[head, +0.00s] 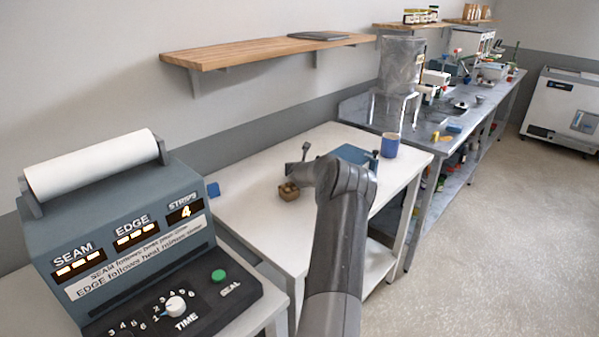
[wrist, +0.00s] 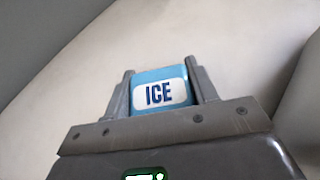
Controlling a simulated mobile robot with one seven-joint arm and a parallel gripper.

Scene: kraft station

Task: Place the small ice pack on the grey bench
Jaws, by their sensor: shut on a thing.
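The small ice pack (wrist: 159,93) is light blue with a white label reading "ICE". In the wrist view it sits between the two fingers of my gripper (wrist: 163,73), which is shut on it. In the head view my arm reaches over the white table and its wrist hides most of the gripper. I cannot make out the ice pack there. The grey bench (head: 364,109) is a metal-topped bench beyond the white table, running along the wall to the right.
The white table (head: 250,228) holds a small brown box (head: 289,191), a blue block (head: 213,188), a flat teal item (head: 352,153) and a blue mug (head: 390,145). A sealing machine (head: 130,230) stands front left. A wooden shelf (head: 260,51) hangs above. The bench carries several items, including a blue one (head: 454,128).

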